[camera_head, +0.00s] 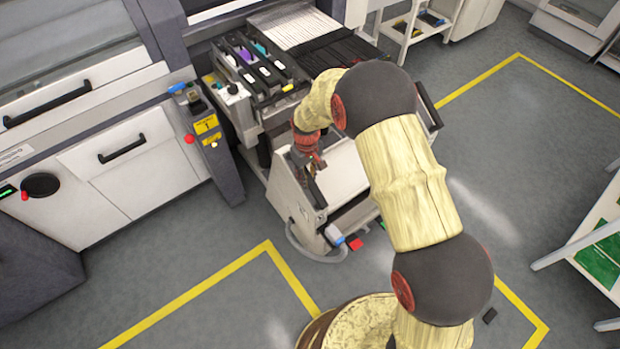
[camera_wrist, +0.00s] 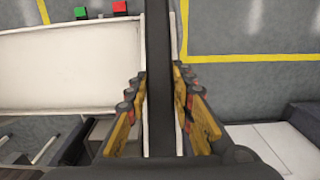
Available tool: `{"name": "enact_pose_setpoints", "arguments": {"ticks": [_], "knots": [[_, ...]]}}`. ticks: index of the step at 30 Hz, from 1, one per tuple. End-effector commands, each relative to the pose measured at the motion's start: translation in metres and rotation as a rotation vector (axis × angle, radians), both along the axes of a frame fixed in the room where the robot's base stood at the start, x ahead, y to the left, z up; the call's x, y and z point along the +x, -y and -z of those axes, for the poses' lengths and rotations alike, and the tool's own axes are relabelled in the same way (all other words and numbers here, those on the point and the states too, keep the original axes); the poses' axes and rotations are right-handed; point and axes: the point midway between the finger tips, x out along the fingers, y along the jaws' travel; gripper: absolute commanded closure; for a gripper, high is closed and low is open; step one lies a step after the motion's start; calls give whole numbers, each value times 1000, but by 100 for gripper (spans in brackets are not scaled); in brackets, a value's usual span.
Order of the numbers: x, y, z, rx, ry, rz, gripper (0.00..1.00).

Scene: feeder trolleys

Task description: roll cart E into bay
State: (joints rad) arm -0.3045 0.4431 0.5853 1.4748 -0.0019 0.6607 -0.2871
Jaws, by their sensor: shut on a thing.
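The feeder cart (camera_head: 296,203), a white trolley with a dark handle bar, stands at the machine's front opening. Its letter cannot be read. Feeders (camera_head: 262,66) lie at its machine-side end, by the opening, the bay (camera_head: 230,15). My arm covers part of the cart. My gripper (camera_head: 310,160) is at the cart's near-left side, at the handle. In the wrist view, the yellow fingers of my gripper (camera_wrist: 159,95) are shut on the dark handle bar (camera_wrist: 158,45), which runs between them. A white cart panel (camera_wrist: 65,65) lies left of the bar.
A yellow-labelled post (camera_head: 208,130) with a red button stands close left of the cart. Yellow floor lines (camera_head: 190,300) run around the floor in front. A white rack (camera_head: 590,240) stands at right. Grey floor (camera_head: 510,160) between is clear.

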Motion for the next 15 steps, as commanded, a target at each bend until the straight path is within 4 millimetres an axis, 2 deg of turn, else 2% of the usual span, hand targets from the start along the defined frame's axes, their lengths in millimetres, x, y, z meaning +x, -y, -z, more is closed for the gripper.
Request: {"name": "enact_pose_setpoints", "arguments": {"ticks": [1, 9, 10, 15], "knots": [[15, -8, -6, 12, 33, -1, 100], [17, -9, -8, 14, 37, -2, 100], [17, -9, -8, 14, 37, -2, 75], [14, -8, -7, 11, 30, -2, 65]]}}
